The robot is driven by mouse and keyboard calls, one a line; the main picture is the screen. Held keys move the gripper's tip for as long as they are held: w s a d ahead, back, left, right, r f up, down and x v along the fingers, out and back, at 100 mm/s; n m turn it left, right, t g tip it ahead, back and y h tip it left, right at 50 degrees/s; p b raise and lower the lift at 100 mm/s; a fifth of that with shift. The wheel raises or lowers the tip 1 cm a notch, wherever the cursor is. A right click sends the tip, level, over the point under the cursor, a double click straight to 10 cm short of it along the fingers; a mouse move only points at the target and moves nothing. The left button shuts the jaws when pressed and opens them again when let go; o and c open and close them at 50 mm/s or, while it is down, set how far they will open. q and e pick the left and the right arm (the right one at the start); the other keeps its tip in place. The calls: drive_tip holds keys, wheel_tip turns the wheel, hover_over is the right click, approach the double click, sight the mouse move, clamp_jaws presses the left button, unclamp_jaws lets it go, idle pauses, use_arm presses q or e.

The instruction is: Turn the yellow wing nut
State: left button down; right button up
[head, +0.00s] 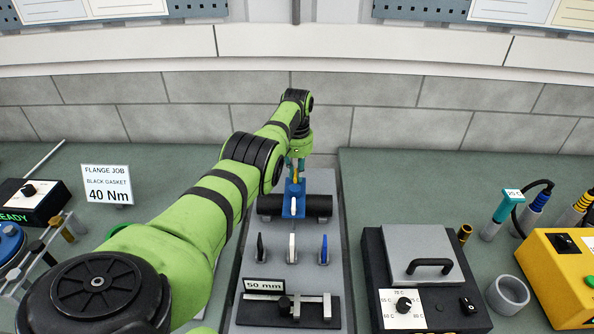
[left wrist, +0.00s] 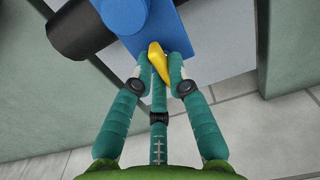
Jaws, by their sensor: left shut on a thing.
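The yellow wing nut (left wrist: 157,60) sits at the edge of a blue clamp block (left wrist: 172,30) in the left wrist view. In the head view the blue clamp (head: 293,200) stands around a black pipe (head: 318,205) on a grey board, and a bit of the yellow wing nut (head: 295,174) shows above it. My left gripper (left wrist: 158,72) is shut on the wing nut, with teal fingers on both sides of it. In the head view the left gripper (head: 298,160) reaches down onto the clamp from behind. The fingertips partly hide the nut. My right gripper is not in view.
On the same grey board stand black, white and blue upright handles (head: 292,250) and a 50 mm gauge (head: 264,285). A heater box with a lid (head: 420,252) is to the right. A 40 Nm sign (head: 107,185) stands left. A brick wall is behind.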

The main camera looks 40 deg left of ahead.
use_arm(q)
drive_tip(key=shift+r, duration=0.1)
idle(0.3)
drive_tip(key=c, duration=1.2)
unclamp_jaws()
wheel_tip(320, 180, up, 12)
